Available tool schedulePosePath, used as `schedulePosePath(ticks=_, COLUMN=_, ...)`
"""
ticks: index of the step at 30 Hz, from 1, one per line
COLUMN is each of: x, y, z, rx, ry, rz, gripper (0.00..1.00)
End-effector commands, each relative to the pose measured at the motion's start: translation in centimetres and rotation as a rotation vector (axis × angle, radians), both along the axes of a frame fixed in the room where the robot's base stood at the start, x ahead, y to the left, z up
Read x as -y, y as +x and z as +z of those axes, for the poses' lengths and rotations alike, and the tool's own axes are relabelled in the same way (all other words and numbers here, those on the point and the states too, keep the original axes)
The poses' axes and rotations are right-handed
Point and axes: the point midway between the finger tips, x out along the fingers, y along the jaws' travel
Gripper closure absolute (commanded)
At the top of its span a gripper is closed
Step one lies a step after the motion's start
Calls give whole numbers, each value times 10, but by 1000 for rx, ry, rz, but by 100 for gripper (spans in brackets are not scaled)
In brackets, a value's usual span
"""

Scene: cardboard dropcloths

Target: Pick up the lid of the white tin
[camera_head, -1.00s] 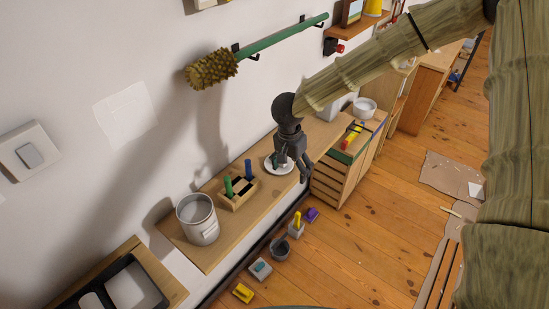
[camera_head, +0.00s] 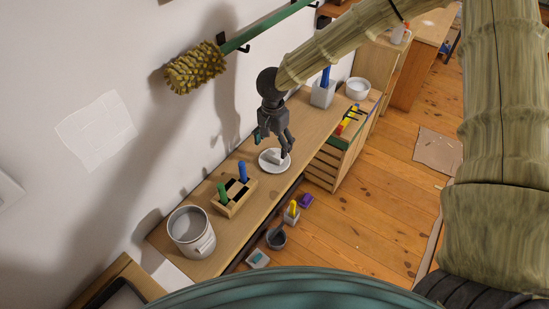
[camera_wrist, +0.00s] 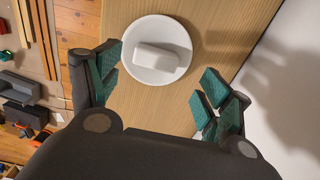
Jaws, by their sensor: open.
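A pale grey-white tin (camera_head: 190,236) stands upright on the left end of the wooden bench in the head view. The disc (camera_wrist: 140,72) and block (camera_wrist: 157,59) also show in the wrist view. My gripper (camera_head: 272,146) is open and empty above the disc. In the wrist view its fingers (camera_wrist: 158,84) are spread, with the disc ahead between them, apart from both.
A wooden holder (camera_head: 236,199) with green and blue upright pieces stands between tin and disc. A grey-white container (camera_head: 322,95) and a white bowl (camera_head: 358,88) are farther back. The wall closes off the bench's left side. A brush-headed green pole (camera_head: 196,67) hangs above.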

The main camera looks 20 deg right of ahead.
Motion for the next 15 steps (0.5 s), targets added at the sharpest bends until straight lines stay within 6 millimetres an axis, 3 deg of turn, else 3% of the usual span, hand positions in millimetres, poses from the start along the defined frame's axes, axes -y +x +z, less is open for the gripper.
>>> schedulePosePath(ticks=15, x=3, y=-4, z=-50, rx=0, ry=0, rz=-3, gripper=21)
